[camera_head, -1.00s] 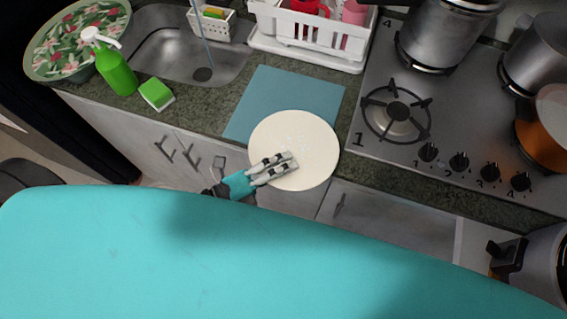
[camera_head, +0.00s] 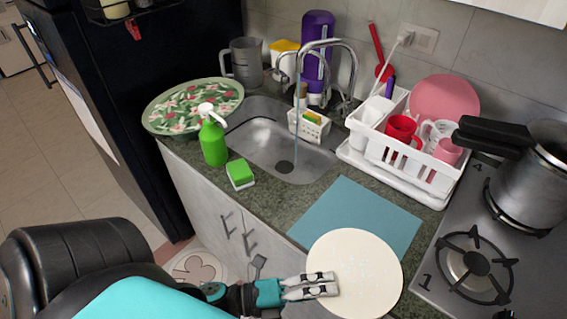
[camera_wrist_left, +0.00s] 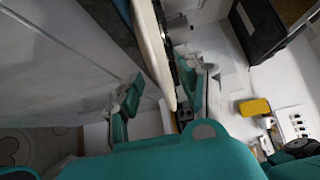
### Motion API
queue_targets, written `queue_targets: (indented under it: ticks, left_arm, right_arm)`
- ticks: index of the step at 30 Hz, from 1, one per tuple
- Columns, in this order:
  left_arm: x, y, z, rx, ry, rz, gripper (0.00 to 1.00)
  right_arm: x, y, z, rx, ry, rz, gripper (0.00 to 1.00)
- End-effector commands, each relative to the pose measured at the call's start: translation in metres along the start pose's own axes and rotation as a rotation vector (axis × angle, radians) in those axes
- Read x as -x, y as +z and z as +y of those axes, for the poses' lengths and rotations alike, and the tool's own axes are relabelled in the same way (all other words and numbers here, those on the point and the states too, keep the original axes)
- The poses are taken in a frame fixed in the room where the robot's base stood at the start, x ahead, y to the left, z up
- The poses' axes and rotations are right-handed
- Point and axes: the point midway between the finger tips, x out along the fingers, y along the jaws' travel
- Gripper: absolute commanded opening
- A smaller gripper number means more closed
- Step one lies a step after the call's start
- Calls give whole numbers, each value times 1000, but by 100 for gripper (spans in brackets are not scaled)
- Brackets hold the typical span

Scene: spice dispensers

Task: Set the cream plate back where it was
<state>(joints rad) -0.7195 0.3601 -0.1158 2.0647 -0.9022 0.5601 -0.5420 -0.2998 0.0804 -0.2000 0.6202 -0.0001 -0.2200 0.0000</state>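The cream plate (camera_head: 362,262) is a flat disc in the head view. It overlaps the front right part of the blue mat (camera_head: 352,212) and reaches past the counter's front edge. My left gripper (camera_head: 318,285) is at the plate's front left rim, one finger showing over its upper face and the other hidden beneath. In the left wrist view the plate (camera_wrist_left: 152,45) shows edge-on between the two spread fingers of the left gripper (camera_wrist_left: 168,88). A gap shows between the plate and the left-hand finger. My right gripper is in neither view.
The stove (camera_head: 448,300) lies right of the plate. The white dish rack (camera_head: 398,152) stands behind the mat. The sink (camera_head: 262,140), green sponge (camera_head: 240,174), green spray bottle (camera_head: 212,140) and floral platter (camera_head: 188,106) are to the left. The rear of the mat is bare.

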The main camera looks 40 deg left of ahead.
Motion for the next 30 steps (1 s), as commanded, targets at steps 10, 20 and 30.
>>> queue_targets:
  ticks: [10, 20, 30]
  left_arm:
    - [70, 0, 3, 2, 3, -1, 39]
    - [85, 0, 0, 0, 0, 0, 39]
    - [102, 61, 130, 375, 148, -334, 39]
  right_arm:
    - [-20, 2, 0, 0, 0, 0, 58]
    - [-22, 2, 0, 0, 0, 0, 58]
    - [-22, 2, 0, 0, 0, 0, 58]
